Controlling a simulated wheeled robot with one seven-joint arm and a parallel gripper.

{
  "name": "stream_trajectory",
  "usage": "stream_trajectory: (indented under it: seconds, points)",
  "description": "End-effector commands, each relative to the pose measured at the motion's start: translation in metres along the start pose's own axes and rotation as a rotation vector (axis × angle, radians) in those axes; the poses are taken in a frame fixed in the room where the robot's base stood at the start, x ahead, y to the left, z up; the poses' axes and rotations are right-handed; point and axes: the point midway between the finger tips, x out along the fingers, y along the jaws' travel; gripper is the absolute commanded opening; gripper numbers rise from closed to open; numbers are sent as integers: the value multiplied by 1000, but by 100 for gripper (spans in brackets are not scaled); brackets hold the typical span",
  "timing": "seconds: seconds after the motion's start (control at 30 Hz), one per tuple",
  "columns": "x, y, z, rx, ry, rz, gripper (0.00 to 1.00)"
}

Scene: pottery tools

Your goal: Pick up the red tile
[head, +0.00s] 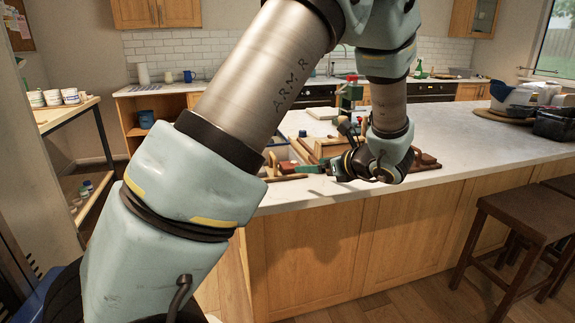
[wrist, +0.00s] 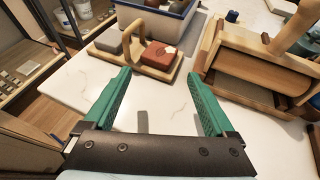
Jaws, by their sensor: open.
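The red tile (wrist: 160,56) is a small red block with a pale mark on its top. In the wrist view it lies on the right part of a wooden carrier (wrist: 133,66) with an arched handle, beside a grey block (wrist: 108,41). My gripper (wrist: 162,77) has two green fingers spread wide with nothing between them. The tile is beyond the fingertips, apart from them.
A bin (wrist: 165,20) with a blue rim stands behind the carrier. A wooden frame or press (wrist: 255,75) stands close to the right finger. The white countertop (wrist: 165,105) is bare under the fingers. Shelves (wrist: 25,70) stand at the left, past the counter edge.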

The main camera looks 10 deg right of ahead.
Motion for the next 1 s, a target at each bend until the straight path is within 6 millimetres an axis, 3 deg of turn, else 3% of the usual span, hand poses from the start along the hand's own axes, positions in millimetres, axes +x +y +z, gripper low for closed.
stream_trajectory:
  seconds: [0.1, 0.37, 0.7, 1.0]
  points:
    - [20, 2, 2, -2, 1, 5, 90]
    - [41, 2, 2, -4, 4, 5, 90]
    - [85, 3, 3, -5, 4, 6, 90]
    - [88, 3, 2, -5, 4, 3, 88]
